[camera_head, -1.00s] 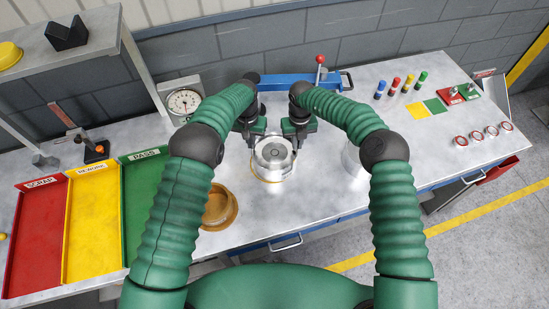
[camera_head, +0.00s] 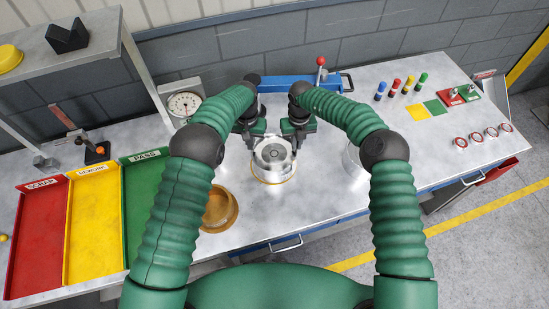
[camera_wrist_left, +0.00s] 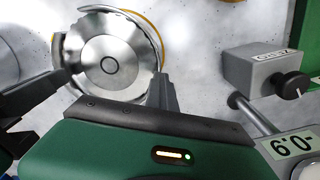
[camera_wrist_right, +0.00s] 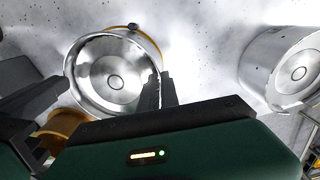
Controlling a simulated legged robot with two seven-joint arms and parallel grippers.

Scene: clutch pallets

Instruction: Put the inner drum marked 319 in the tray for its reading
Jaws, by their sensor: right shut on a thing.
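A round silver drum (camera_head: 273,170) stands on the bench in front of my body, with a yellowish ring at its base. A metal disc with a dark central ring sits inside its rim, also seen in the left wrist view (camera_wrist_left: 108,62) and right wrist view (camera_wrist_right: 112,80). No 319 mark is readable. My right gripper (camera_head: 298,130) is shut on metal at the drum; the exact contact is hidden. My left gripper (camera_head: 252,132) is at the drum's far left side, fingers apart. Trays marked SCRAP (camera_head: 37,240), REWORK (camera_head: 93,235) and PASS (camera_head: 143,205) lie at the left.
An amber round dish (camera_head: 222,210) sits left of the drum. A second silver drum (camera_wrist_right: 282,65) stands to the right. A dial gauge (camera_head: 184,104) and blue lever fixture (camera_head: 290,83) are behind. Several coloured pegs (camera_head: 395,88) and small red-rimmed rings (camera_head: 476,138) are further right.

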